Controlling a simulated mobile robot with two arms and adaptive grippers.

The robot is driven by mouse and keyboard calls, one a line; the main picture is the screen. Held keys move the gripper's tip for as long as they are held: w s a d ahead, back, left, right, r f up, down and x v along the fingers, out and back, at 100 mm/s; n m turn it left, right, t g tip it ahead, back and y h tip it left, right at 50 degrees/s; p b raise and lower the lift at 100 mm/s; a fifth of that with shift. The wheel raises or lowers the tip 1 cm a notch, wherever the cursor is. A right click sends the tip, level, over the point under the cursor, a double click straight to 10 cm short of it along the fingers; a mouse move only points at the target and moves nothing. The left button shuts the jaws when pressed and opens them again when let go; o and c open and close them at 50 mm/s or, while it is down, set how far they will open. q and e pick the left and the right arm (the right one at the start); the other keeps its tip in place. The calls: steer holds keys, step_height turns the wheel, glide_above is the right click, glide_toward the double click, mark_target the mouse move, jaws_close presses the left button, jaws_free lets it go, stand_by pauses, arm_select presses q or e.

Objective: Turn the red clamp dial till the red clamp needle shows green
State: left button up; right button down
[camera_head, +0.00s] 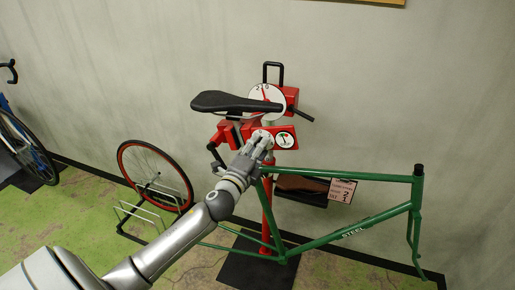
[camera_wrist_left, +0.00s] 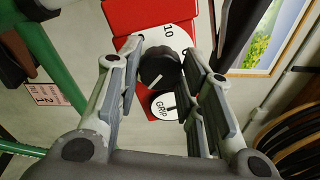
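The red clamp (camera_head: 232,134) stands on a red post, with a red panel (camera_head: 289,129) on its right. In the left wrist view a black dial knob (camera_wrist_left: 159,68) with a white pointer line sits on a white scale plate (camera_wrist_left: 182,33) marked 10. Beside it is a round white gauge (camera_wrist_left: 161,112) marked GRIP, which also shows in the head view (camera_head: 285,140); its needle looks dark and its colour zone is too small to read. My left gripper (camera_head: 266,138) has its fingers (camera_wrist_left: 163,62) on both sides of the knob, seemingly with slight gaps. My right gripper is out of view.
A black saddle (camera_head: 236,102) and a large white dial (camera_head: 267,91) with a red pointer are just above the gripper. A green bicycle frame (camera_head: 341,234) extends right. A wheel (camera_head: 137,172) stands left. A small sign (camera_head: 341,190) hangs behind the frame.

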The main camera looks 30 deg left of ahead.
arm_select(q)
steer(key=o, duration=0.4)
steer(key=shift+c, duration=0.2)
steer(key=s+d, duration=0.2)
steer(key=s, duration=0.9)
steer(key=shift+s+f, duration=0.35)
steer(key=shift+s, duration=0.05)
